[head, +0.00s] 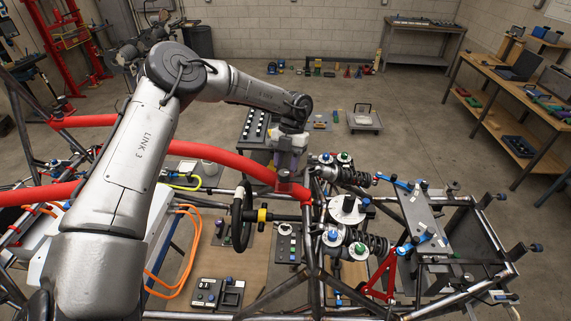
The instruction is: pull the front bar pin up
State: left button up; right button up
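My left arm reaches in from the left and bends downward at its wrist. My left gripper (287,172) points down over the chassis, just above the end of the upper red padded bar (232,161). A small pinkish-red fitting (291,190) shows at that bar end, right under the gripper. The front bar pin cannot be made out clearly there; the gripper and wrist hide the spot. Whether the fingers are open or closed on something cannot be told. My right gripper does not show.
A steering wheel (241,216) stands left of the gripper. Spring dampers (352,177) and a grey plate (424,222) lie to the right. Orange cables (176,262) run at lower left. A wooden workbench (513,95) stands at the right; the floor behind the chassis is mostly open.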

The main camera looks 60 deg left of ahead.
pick_arm(q)
jog(key=shift+x, duration=0.75)
jog(key=shift+c, duration=0.3)
grip_shut()
